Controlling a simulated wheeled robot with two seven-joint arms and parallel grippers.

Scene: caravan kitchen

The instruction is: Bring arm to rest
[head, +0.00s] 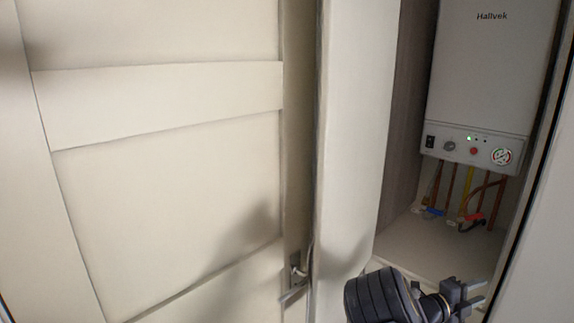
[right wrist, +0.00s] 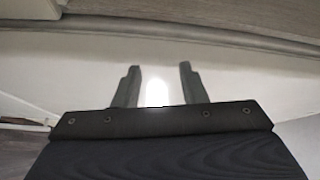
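My right gripper (head: 476,296) shows at the lower right of the head view, with its dark wrist beside it. It is in front of the open cupboard, below the boiler. In the right wrist view the two grey fingers of this gripper (right wrist: 158,85) stand apart with nothing between them but a bright patch on a pale surface behind. My left gripper is in neither view.
A white boiler (head: 488,70) hangs in an open cupboard, with coloured pipes and valves (head: 462,200) under it. The cupboard floor (head: 430,240) is bare. A cream panelled door (head: 165,110) with a metal handle (head: 296,275) fills the left side.

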